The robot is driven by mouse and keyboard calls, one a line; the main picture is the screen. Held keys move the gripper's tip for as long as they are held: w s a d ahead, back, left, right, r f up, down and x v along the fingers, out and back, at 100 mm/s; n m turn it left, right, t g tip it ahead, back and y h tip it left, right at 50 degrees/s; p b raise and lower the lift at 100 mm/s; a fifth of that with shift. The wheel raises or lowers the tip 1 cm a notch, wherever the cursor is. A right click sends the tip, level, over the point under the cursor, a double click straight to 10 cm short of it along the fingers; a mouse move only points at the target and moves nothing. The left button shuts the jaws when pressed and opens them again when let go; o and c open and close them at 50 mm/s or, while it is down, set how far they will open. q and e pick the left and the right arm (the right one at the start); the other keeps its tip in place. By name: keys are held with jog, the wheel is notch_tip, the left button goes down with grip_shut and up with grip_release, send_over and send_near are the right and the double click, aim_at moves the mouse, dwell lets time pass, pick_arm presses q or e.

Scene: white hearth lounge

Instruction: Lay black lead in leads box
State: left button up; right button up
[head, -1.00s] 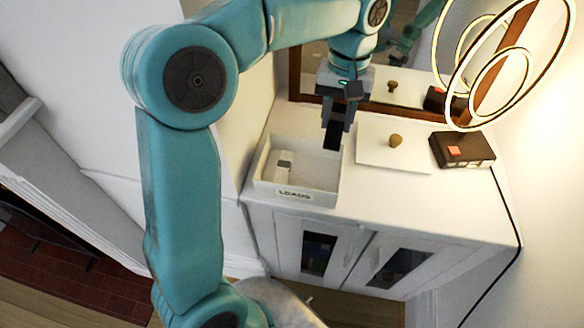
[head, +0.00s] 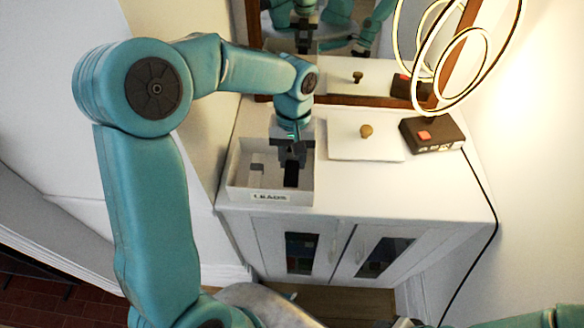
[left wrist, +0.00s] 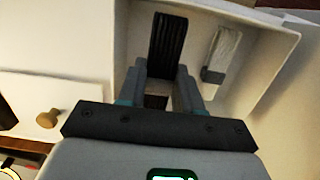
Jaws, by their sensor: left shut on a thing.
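My left gripper (head: 292,155) is shut on the black lead (head: 291,175), a dark folded bundle. The lead hangs inside the walls of the white, open leads box (head: 301,197), in its right half; I cannot tell whether it touches the floor. The box carries a "LEADS" label on its front. A white lead with a grey band (head: 257,170) lies in the left part. In the left wrist view the black lead (left wrist: 168,45) extends beyond my fingers, beside the white lead (left wrist: 222,50), with the box wall (left wrist: 272,28) around them. My right gripper does not show.
The box stands on a white cabinet (head: 400,190). To its right lie a white lid (head: 345,147) with a wooden knob (head: 366,131) and a black switch box (head: 432,135) with a cord. A ring lamp (head: 400,60) and a framed mirror (head: 340,75) stand behind.

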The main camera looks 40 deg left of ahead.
aim_at(292, 170)
pick_arm(q)
jog(key=shift+f, duration=2.35)
jog(key=shift+f+b, duration=0.4)
jog(key=shift+b, duration=0.05)
jog(key=o, duration=1.1)
jog(key=shift+r, duration=0.1)
jog(key=shift+c, duration=0.2)
jog(key=shift+r, duration=0.1)
jog(key=r, duration=0.4)
jog(key=w+r+p, duration=0.1)
jog(key=r, duration=0.7)
jog(key=shift+w+a+r, duration=0.15)
jog(key=shift+a+r, duration=0.05)
jog(key=shift+a, duration=0.2)
